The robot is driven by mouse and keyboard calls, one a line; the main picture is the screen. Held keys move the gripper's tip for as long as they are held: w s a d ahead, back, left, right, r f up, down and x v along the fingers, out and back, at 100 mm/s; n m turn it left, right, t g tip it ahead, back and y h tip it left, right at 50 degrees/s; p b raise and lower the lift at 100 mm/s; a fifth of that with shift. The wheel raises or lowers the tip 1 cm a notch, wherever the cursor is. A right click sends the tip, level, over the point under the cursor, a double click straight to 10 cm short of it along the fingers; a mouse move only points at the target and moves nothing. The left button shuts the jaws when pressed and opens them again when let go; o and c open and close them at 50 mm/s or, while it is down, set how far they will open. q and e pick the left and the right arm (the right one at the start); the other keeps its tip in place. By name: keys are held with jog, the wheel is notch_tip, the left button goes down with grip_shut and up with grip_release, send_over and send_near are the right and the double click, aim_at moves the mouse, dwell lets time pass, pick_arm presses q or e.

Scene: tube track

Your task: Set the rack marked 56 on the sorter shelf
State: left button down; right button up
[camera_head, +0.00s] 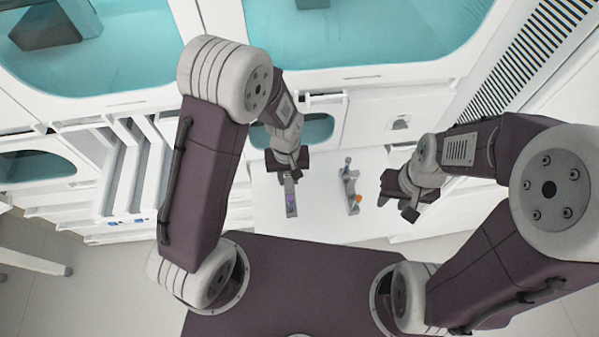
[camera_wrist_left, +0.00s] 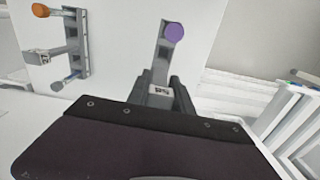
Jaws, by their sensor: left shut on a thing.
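A narrow grey rack (camera_head: 290,193) with a purple-capped tube (camera_head: 292,201) is held in my left gripper (camera_head: 287,178) over the white table. In the left wrist view the rack (camera_wrist_left: 162,52) points away from my gripper (camera_wrist_left: 170,97). Its purple cap (camera_wrist_left: 174,32) faces the camera. A small label (camera_wrist_left: 161,91) near the fingers seems to read 56 upside down. The white slotted unit (camera_head: 146,175) at the left looks like the sorter shelf; its edge also shows in the left wrist view (camera_wrist_left: 297,118). My right gripper (camera_head: 397,206) is empty, its fingers apart.
A second grey rack (camera_head: 347,186) with an orange cap (camera_head: 356,198) and blue-grey ends stands on the white table (camera_head: 320,220), right of the held rack. It also shows in the left wrist view (camera_wrist_left: 68,48). White cabinets (camera_head: 385,112) close off the back.

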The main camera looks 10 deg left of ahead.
aim_at(285, 188)
pick_arm(q)
jog(key=shift+a, duration=0.3)
jog(key=shift+a+f, duration=0.1)
jog(key=shift+a, duration=0.45)
jog(key=shift+d+f+b, duration=0.15)
jog(key=shift+f+b, duration=0.55)
jog(key=shift+f, duration=0.1)
notch_tip(285, 188, down, 4)
jog(key=b, duration=0.3)
jog(key=shift+r, duration=0.35)
jog(key=shift+f, duration=0.25)
